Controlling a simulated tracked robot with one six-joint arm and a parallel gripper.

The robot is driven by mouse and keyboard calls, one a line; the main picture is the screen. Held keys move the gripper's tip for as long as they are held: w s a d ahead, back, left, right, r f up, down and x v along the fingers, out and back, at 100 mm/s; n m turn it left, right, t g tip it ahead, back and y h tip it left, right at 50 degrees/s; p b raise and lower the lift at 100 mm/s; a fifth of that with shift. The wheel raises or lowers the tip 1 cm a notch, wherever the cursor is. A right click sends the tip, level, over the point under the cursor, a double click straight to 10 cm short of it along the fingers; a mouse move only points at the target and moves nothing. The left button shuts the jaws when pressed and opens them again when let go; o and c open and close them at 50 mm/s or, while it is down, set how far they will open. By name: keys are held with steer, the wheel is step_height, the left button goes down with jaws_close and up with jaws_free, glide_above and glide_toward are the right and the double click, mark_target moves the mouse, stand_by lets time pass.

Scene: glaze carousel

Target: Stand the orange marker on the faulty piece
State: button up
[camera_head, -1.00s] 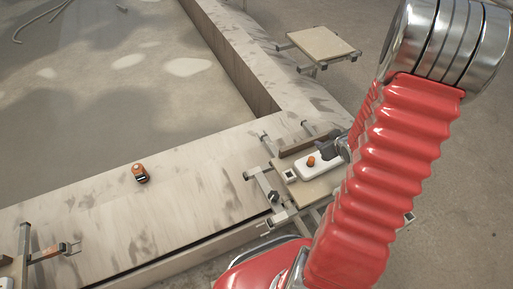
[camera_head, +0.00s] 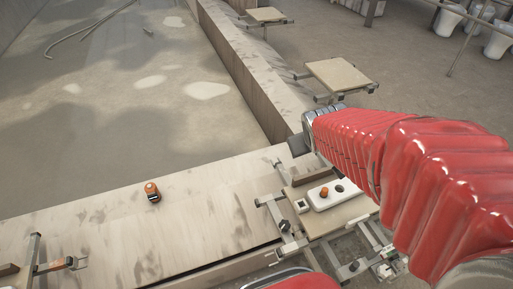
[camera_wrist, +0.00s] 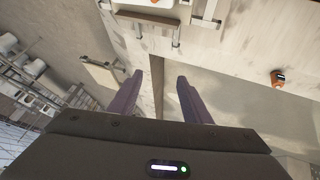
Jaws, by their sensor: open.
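The holder lies on a pale square board on the near right of the ledge. My gripper (camera_head: 299,144) is beyond that board in the head view, partly hidden by my arm. In the wrist view my gripper (camera_wrist: 159,85) has its two dark fingers spread with nothing between them. No piece that I can tell to be faulty shows in either view.
An orange-and-black object (camera_head: 152,192) sits on the wide pale ledge (camera_head: 105,235); it also shows in the wrist view (camera_wrist: 278,79). Two square boards on brackets (camera_head: 341,76) (camera_head: 265,15) stand beyond the ledge. White buckets (camera_head: 448,20) are at the far right.

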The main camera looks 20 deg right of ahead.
steer(key=s+a+r+y, duration=0.1)
steer(key=s+a+r, duration=0.2)
steer(key=s+a, duration=0.3)
steer(key=s+a+r+g+y, duration=0.1)
steer(key=s+a+r, duration=0.3)
steer(key=a, duration=0.6)
steer(key=shift+s+a+y, duration=0.3)
steer(key=shift+s+y, duration=0.4)
steer(key=shift+s, duration=0.3)
stand_by(0.5)
